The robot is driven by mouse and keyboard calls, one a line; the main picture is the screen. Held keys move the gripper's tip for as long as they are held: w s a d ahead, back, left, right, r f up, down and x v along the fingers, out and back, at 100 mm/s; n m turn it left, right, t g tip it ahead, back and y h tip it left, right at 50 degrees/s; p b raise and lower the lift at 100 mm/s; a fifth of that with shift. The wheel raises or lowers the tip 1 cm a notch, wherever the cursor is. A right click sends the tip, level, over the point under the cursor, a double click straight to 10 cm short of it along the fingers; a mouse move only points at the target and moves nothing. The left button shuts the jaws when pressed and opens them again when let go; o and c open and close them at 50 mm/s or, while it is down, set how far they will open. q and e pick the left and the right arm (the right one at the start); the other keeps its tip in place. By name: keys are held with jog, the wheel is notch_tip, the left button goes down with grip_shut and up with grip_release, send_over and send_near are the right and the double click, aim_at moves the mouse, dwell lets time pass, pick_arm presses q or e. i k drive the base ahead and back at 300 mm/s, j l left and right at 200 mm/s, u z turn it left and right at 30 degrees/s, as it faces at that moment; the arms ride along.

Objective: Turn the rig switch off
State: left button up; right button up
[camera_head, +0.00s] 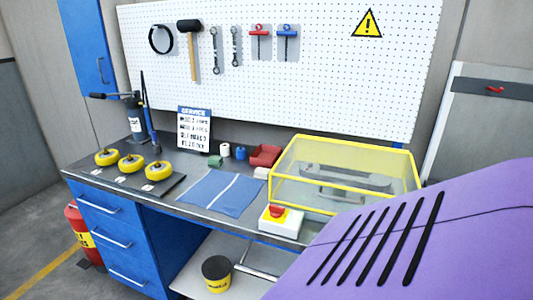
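The likely rig switch is a white box (281,225) with a red knob (277,210) on a yellow plate. It sits at the front edge of the workbench, in front of a yellow-framed clear guard box (345,150). I cannot tell from this view whether the switch is on or off. A grey metal part (345,180) lies inside the guard box. Neither of my grippers is in view, and nothing touches the switch.
A large purple slotted surface (455,245) fills the lower right, close to the camera. A blue cloth (220,192), yellow discs (131,163) and a service sign (194,129) are on the bench. A yellow-and-black tub (217,274) stands on the lower shelf.

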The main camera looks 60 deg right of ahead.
aim_at(275, 211)
jog(key=k+j+z, duration=0.15)
jog(key=z, duration=1.45)
